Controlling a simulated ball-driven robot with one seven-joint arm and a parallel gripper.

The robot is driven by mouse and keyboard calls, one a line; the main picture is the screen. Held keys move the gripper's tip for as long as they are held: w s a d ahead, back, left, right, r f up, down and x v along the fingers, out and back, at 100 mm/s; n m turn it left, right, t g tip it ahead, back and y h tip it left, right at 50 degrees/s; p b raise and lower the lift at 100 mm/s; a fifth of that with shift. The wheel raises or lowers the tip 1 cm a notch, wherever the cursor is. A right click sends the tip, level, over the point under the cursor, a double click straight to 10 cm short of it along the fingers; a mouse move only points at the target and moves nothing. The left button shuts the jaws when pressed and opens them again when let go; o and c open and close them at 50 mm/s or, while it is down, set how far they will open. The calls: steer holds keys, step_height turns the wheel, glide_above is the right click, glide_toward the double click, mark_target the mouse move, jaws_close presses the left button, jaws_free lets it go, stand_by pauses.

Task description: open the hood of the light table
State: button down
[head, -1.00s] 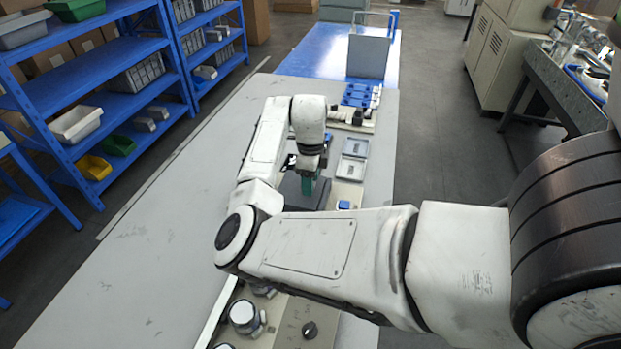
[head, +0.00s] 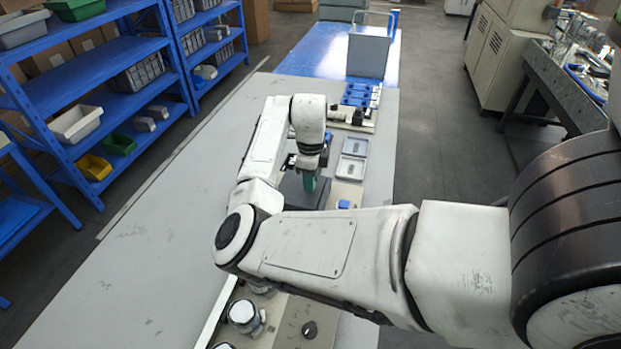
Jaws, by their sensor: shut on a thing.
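The dark grey hood (head: 291,191) of the light table shows as a small boxy shape on the long grey table, partly hidden behind my forearm. My gripper (head: 309,186) points down at its right part, with a teal-green piece at its tip. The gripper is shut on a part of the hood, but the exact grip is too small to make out. The hood looks down, though its edges and hinge are hidden. The light table's surface under it is not visible.
Grey trays (head: 351,166) and a small blue block (head: 344,204) lie just right of the hood. Blue fixtures (head: 358,95) stand farther back. The table's left side is clear.

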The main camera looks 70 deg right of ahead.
steer(key=shift+w, duration=0.1)
steer(key=w+b, duration=0.1)
steer(key=w, duration=0.3)
steer(key=w+b, duration=0.2)
steer(key=w, duration=0.2)
steer(key=w+a+b, duration=0.1)
steer(key=w+b, duration=0.1)
steer(key=w, duration=0.2)
steer(key=shift+w, duration=0.3)
steer(key=c, duration=0.9)
jaws_free()
steer(key=shift+r, duration=0.1)
step_height(320, 180, up, 11)
steer(key=shift+f+b, duration=0.15)
steer(key=shift+b, duration=0.25)
steer(key=shift+f, duration=0.1)
